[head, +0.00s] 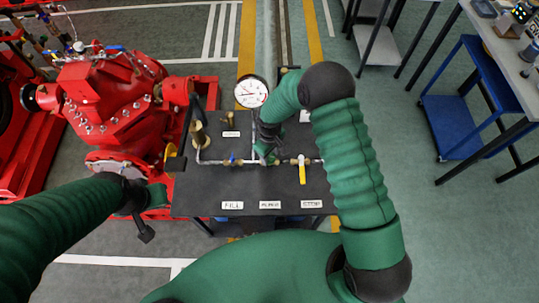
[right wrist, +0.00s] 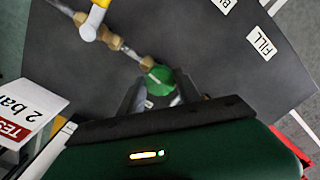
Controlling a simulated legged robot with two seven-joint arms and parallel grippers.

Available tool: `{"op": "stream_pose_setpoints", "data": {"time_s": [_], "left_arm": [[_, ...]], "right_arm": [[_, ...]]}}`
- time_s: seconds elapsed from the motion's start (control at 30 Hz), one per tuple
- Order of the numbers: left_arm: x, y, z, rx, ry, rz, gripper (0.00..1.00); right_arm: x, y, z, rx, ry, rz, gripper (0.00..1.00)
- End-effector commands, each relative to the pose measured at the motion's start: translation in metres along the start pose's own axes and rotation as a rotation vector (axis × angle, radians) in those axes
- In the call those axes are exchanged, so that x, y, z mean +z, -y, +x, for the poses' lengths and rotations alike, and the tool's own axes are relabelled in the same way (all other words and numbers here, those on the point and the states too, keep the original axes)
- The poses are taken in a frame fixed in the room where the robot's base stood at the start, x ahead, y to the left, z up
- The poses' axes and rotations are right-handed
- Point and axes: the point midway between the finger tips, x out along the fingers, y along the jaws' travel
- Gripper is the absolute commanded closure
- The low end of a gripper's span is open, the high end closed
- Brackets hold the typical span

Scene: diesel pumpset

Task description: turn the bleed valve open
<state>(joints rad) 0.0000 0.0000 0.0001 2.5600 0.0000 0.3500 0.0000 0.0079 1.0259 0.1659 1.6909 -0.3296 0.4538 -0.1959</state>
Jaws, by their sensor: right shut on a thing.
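The bleed valve's green handle (right wrist: 160,80) sits on a brass fitting in the thin pipe line. In the right wrist view it lies between the two fingers of my right gripper (right wrist: 162,92), which is shut on it. In the head view my right gripper (head: 266,152) is over the middle of the pipe, above the middle label, and largely hides the handle. How far the handle is turned is hard to tell. My left gripper (head: 143,213) is at the left, away from the valve; its fingers are too unclear to tell open or shut.
A yellow-handled valve (head: 302,172) is close on the right, and a blue-handled valve (head: 232,158) is to the left on the same pipe. A pressure gauge (head: 251,92) stands behind. A red pump (head: 110,95) fills the left. The dark panel's front (head: 190,203) carries labels.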

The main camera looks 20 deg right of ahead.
Motion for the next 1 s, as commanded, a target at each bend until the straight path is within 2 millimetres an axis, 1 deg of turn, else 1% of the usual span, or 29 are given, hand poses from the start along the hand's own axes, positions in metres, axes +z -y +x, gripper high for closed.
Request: {"op": "stream_pose_setpoints", "data": {"time_s": [0.03, 0.3, 0.5, 0.7, 1.0], "left_arm": [[0.0001, 0.0000, 0.0006, 0.000, 0.000, 0.000, 1.00], [0.0004, 0.0000, 0.0015, 0.000, 0.000, 0.000, 1.00], [0.0004, 0.0000, 0.0016, 0.000, 0.000, 0.000, 1.00], [0.0004, 0.0000, 0.0016, 0.000, 0.000, 0.000, 1.00], [0.0004, 0.0000, 0.0016, 0.000, 0.000, 0.000, 1.00]], "right_arm": [[-0.0059, -0.0040, -0.0032, 0.008, -0.017, -0.039, 1.00], [-0.0061, -0.0036, -0.0035, 0.010, -0.016, -0.270, 1.00], [-0.0063, -0.0029, -0.0035, 0.010, -0.016, -0.397, 1.00], [-0.0061, -0.0028, -0.0033, 0.010, -0.015, -0.472, 1.00], [-0.0062, -0.0024, -0.0032, 0.010, -0.015, -0.507, 1.00]]}}
